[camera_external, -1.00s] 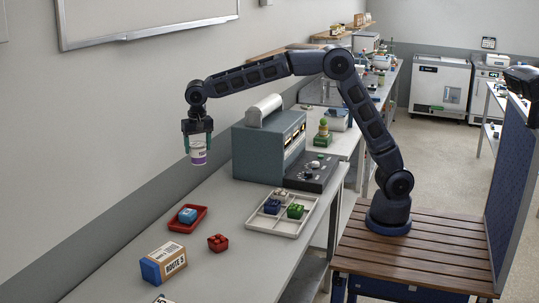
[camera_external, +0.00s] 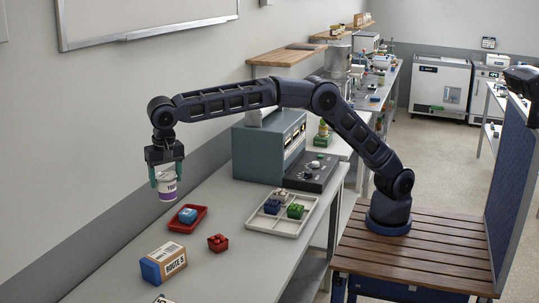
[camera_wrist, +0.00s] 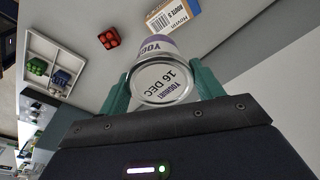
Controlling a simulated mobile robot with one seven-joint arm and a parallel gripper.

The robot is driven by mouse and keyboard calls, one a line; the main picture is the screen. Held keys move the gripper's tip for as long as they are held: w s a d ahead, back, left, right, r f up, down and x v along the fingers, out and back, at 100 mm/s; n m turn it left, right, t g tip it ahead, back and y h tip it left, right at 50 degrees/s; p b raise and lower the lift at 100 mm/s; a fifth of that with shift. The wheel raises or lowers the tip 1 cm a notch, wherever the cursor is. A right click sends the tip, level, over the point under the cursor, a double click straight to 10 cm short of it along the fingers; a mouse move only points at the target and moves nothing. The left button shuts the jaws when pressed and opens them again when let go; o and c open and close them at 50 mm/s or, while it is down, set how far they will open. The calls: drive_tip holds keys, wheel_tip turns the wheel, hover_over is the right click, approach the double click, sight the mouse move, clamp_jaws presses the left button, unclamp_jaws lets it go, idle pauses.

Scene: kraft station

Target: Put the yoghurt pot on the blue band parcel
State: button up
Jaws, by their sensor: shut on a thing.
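My gripper (camera_external: 167,178) is shut on the yoghurt pot (camera_external: 167,186), a white and purple cup, and holds it upright in the air over the far side of the bench. In the wrist view the pot (camera_wrist: 163,80) sits between the green fingers, with its lid marked "YOGHURT 16 DEC" facing the camera. The blue band parcel (camera_external: 171,257) is a cardboard box with a blue end and a white "ROUTE 5" label, lying on the bench nearer the camera than the pot. The parcel (camera_wrist: 178,16) shows in the wrist view beyond the pot, apart from it.
A red tray (camera_external: 176,226) with a blue block stands on the bench between pot and parcel. A red block (camera_external: 218,243) lies right of the parcel. A pale divided tray (camera_external: 262,223) holds blue and green blocks. A grey machine (camera_external: 255,155) stands behind it.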

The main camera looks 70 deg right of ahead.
sight(170, 200)
wheel_tip(170, 200, down, 20)
drive_tip(key=shift+r, duration=0.2)
idle(0.4)
drive_tip(key=shift+f, duration=0.15)
drive_tip(key=o, duration=1.1)
drive_tip(key=r, duration=0.8)
drive_tip(key=s+r, duration=0.1)
drive_tip(key=r, duration=0.3)
drive_tip(key=shift+s+a, duration=0.1)
drive_tip(key=shift+a, duration=0.3)
drive_tip(key=shift+r, duration=0.1)
